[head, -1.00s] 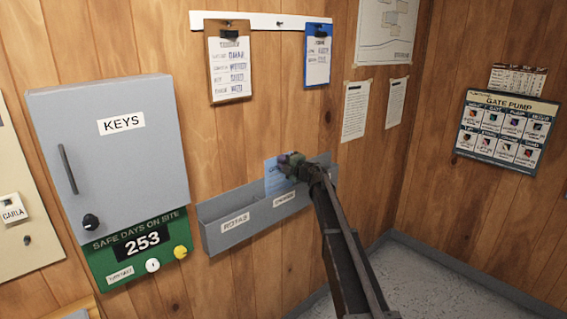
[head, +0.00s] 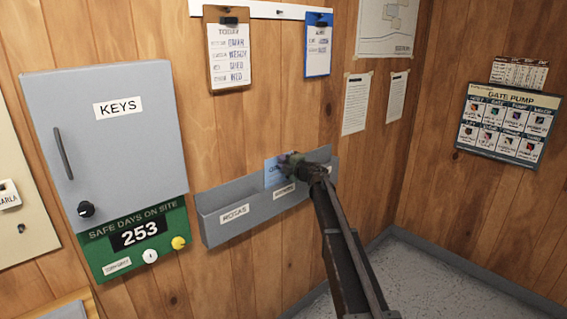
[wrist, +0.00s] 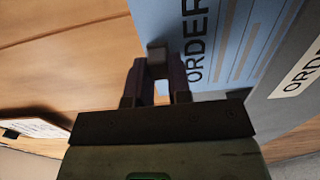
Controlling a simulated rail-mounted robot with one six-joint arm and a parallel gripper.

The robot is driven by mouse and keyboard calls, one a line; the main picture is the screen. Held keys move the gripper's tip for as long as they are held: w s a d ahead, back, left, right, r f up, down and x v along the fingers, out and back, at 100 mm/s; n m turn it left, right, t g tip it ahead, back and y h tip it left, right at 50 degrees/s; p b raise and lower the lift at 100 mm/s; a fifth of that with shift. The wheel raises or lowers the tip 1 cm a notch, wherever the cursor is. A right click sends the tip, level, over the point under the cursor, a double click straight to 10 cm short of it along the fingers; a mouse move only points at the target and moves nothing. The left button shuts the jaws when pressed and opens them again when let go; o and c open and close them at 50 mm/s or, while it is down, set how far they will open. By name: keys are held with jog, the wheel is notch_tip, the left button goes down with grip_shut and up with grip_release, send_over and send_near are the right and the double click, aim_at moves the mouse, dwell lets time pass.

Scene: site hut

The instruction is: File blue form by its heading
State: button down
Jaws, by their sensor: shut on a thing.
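The blue form (head: 271,172) stands at the grey wall pocket rack (head: 210,203), over its middle part. In the wrist view the form (wrist: 235,40) shows a large heading that reads "ORDER", partly cut off, with ruled lines beside it. My gripper (head: 291,160) is shut on the form near its upper edge; its fingers also show in the wrist view (wrist: 160,62). The rack's left label reads "ROTAS" (head: 235,213). A second label (head: 284,189) is unclear from the head, but in the wrist view a rack label (wrist: 302,72) starts "ORDE". My arm hides the rack's right part.
A grey key cabinet (head: 125,150) and a green safe-days board (head: 137,238) are left of the rack. A brown clipboard (head: 213,70) and a blue clipboard (head: 318,45) hang above it. Pinned sheets (head: 356,104) are on the right. Wall between clipboards and rack is bare.

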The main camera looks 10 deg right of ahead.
jog(key=c, duration=1)
grip_release()
